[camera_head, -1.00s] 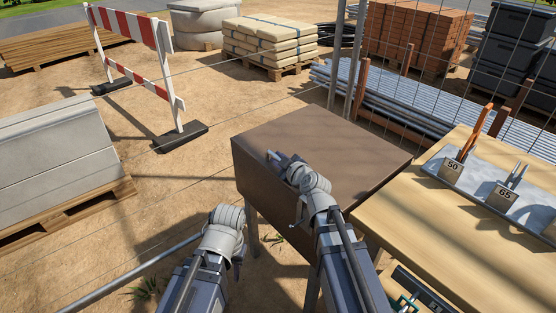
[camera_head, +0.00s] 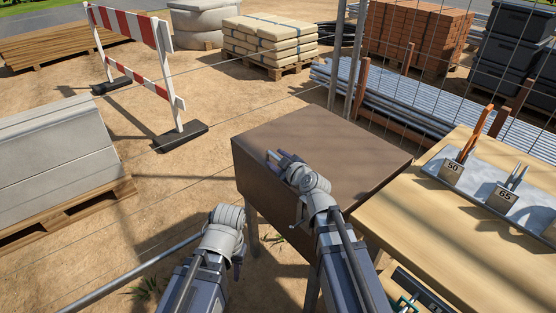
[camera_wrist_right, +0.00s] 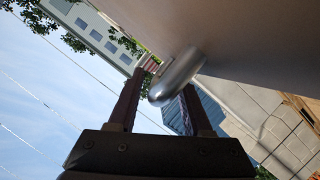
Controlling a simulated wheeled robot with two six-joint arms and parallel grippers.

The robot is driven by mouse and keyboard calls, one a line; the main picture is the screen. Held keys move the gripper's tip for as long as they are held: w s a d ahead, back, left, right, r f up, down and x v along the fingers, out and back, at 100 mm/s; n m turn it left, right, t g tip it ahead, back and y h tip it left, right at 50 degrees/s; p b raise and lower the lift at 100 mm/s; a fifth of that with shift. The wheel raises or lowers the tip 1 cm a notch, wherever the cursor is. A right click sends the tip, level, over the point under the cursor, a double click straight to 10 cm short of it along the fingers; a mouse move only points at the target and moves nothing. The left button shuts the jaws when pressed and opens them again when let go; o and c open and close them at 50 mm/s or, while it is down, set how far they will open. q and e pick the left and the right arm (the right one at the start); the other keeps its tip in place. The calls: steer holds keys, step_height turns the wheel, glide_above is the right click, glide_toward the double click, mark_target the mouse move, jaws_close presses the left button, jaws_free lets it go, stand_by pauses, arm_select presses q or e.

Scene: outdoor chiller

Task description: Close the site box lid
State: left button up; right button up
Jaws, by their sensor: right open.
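The brown site box (camera_head: 275,215) stands on legs in the middle of the head view. Its flat brown lid (camera_head: 330,140) lies level across the top, and I see no gap under it. My right gripper (camera_head: 278,158) is open at the lid's front left part. In the right wrist view a rounded metal handle (camera_wrist_right: 176,76) shows between the open fingers (camera_wrist_right: 157,100), beside a broad brown surface (camera_wrist_right: 235,35). Whether the fingers touch the handle I cannot tell. My left gripper (camera_head: 238,262) hangs left of the box, apart from it; its fingers are mostly hidden.
A wooden table (camera_head: 420,215) stands close on the right, with a grey tray (camera_head: 478,185) holding tools and labelled blocks. A wire fence (camera_head: 420,75) runs behind. A concrete stack (camera_head: 50,150) on a pallet and a striped barrier (camera_head: 130,35) stand left. Sandy ground between is clear.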

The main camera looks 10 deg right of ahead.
step_height(320, 180, up, 10)
steer(key=p, duration=0.9)
steer(key=shift+f, duration=0.15)
steer(key=shift+f, duration=0.1)
steer(key=s+a+f+m+g+h, duration=0.1)
steer(key=s+a+f+g, duration=0.3)
steer(key=s, duration=0.3)
steer(key=s+a+f+m+g, duration=0.2)
steer(key=s+f+g, duration=0.2)
steer(key=s+f, duration=0.2)
steer(key=s+a+f+m+g+h, duration=0.1)
steer(key=s+a+f+g, duration=0.25)
steer(key=s, duration=0.35)
steer(key=s+d+f+m+g+h, duration=0.2)
steer(key=s+d+m+g+h, duration=0.15)
steer(key=s, duration=0.35)
step_height(320, 180, up, 13)
steer(key=t+p, duration=0.1)
steer(key=p, duration=1.1)
steer(key=shift+d, duration=0.35)
